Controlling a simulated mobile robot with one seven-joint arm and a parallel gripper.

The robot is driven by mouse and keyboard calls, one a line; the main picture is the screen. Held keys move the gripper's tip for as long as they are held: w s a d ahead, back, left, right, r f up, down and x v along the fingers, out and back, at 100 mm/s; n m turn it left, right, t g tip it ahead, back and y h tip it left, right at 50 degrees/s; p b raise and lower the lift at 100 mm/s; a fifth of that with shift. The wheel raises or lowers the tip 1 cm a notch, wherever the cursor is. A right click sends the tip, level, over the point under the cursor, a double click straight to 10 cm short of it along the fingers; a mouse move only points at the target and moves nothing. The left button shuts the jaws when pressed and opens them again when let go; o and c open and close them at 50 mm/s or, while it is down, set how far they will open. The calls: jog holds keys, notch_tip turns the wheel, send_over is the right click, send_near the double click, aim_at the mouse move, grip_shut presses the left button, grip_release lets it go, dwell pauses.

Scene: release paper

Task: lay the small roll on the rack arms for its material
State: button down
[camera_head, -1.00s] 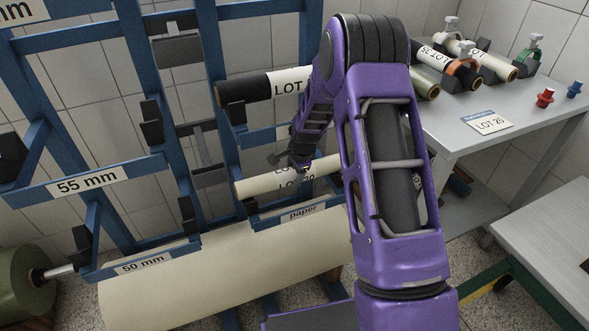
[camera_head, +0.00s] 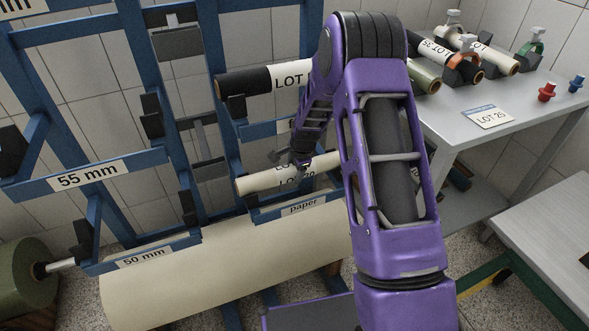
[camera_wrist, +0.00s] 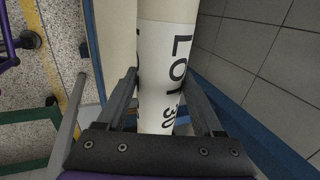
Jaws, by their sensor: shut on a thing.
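The small roll (camera_head: 256,183) is cream with a white band printed "LOT 30". In the head view it lies level, just above the rack arms with the "paper" label (camera_head: 303,207). I cannot tell whether it touches them. My gripper (camera_head: 303,166) is shut around the roll's white band, partly hidden behind my own arm. In the wrist view the roll (camera_wrist: 166,45) runs lengthwise between the two fingers of my gripper (camera_wrist: 162,85). The roll's right end is hidden in the head view.
A black roll (camera_head: 246,83) with a LOT label rests on higher arms. A large cream roll (camera_head: 215,265) lies below. Other arms read "55 mm" (camera_head: 88,174) and "50 mm" (camera_head: 147,257). A grey table (camera_head: 540,105) with several rolls stands right.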

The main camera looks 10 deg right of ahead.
grip_release()
